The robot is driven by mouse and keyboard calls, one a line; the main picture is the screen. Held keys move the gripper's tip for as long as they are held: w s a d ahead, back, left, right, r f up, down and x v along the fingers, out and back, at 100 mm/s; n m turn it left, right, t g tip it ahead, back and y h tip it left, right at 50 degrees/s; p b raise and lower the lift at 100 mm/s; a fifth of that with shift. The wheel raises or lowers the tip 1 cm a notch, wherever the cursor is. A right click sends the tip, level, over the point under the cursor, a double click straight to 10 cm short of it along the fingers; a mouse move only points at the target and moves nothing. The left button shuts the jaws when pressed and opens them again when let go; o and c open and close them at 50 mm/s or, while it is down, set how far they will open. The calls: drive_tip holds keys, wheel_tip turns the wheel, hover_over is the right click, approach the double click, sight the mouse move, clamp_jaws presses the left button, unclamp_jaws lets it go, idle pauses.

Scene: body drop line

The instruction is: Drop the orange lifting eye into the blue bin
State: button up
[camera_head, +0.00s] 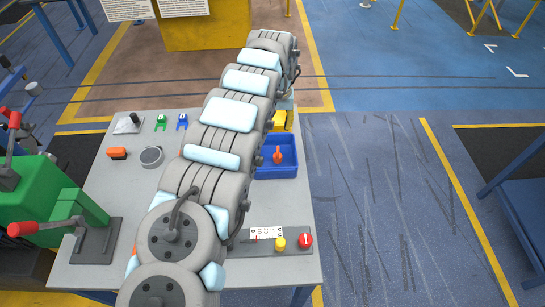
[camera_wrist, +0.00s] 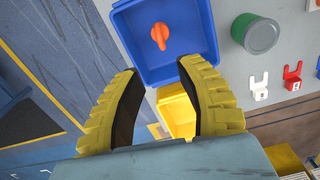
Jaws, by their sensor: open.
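The blue bin (camera_head: 291,172) stands at the right edge of the grey table, partly behind my arm; it also shows in the wrist view (camera_wrist: 203,42). The orange lifting eye (camera_head: 278,155) is inside the bin's outline, apart from my fingers. In the wrist view the lifting eye (camera_wrist: 160,36) shows against the bin's blue floor. My gripper (camera_wrist: 158,68) is open, with its yellow ribbed fingers wide apart and nothing between them. In the head view my arm hides most of the gripper.
A yellow bin (camera_wrist: 180,117) sits beside the blue one. A green can (camera_wrist: 258,35) and small hooks (camera_wrist: 292,76) stand nearby.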

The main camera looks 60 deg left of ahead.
drive_tip(key=shift+r, duration=2.95)
